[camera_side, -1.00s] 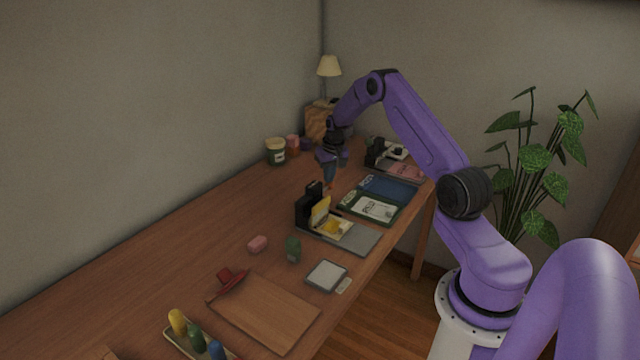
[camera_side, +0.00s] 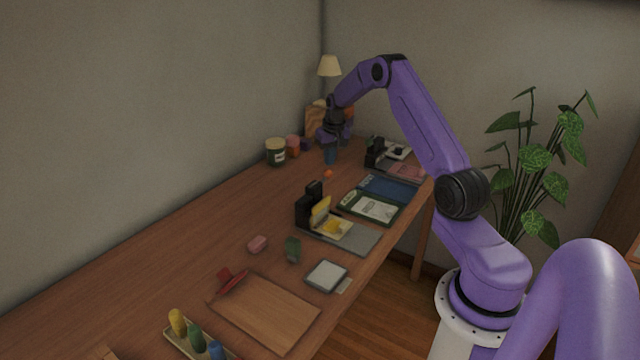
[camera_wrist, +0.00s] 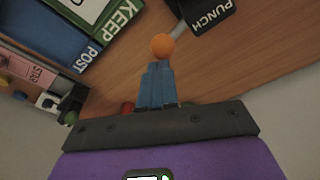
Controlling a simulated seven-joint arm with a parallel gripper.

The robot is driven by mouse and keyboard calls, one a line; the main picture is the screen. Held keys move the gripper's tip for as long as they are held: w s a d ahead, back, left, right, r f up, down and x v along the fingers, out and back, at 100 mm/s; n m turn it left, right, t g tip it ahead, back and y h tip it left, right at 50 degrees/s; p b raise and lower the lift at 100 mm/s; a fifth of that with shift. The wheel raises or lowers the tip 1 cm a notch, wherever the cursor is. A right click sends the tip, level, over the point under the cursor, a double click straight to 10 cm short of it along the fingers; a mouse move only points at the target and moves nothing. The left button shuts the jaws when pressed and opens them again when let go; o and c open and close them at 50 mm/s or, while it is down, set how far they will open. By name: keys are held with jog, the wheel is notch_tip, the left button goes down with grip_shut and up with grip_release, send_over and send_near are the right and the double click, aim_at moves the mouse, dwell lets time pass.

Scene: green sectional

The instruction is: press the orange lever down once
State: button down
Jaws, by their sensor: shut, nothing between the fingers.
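The lever's orange ball (camera_side: 328,174) stands out behind the black punch (camera_side: 308,204) on the desk in the side view. In the wrist view the orange ball (camera_wrist: 162,45) sits at the end of a pale rod running to the black block marked PUNCH (camera_wrist: 207,12). In the side view the rod is too small to see, and I cannot tell the lever's angle. My gripper (camera_side: 330,162) is shut and empty, above and beyond the ball. In the wrist view its blue fingers (camera_wrist: 157,68) are together, their tips just below the ball in the picture, with no clear contact.
A green tray marked KEEP (camera_wrist: 108,22) and a blue tray marked POST (camera_wrist: 38,28) lie to the right of the punch in the side view. A second black device (camera_side: 375,153) stands farther back. A green jar (camera_side: 276,153) is near the wall. The desk's left middle is clear.

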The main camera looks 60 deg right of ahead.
jog(key=shift+r, duration=2.9)
jog(key=s+a+r+n+y, duration=0.1)
jog(key=a+r+n, duration=0.2)
jog(key=a, duration=1)
jog(key=s+a+r+n, duration=0.2)
jog(key=a+r+n, duration=0.1)
jog(key=a, duration=1)
jog(key=s+a+r+n+g, duration=0.15)
jog(key=s+a+n, duration=0.35)
jog(key=s+a, duration=0.65)
jog(key=s+a+n, duration=0.1)
jog(key=s+n, duration=0.2)
jog(key=s, duration=0.8)
jog(key=s+a+f+n, duration=0.1)
jog(key=s+n, duration=0.3)
jog(key=s, duration=0.8)
jog(key=shift+s+a+n, duration=0.25)
jog(key=shift+a+n, duration=0.05)
jog(key=shift+a, duration=0.3)
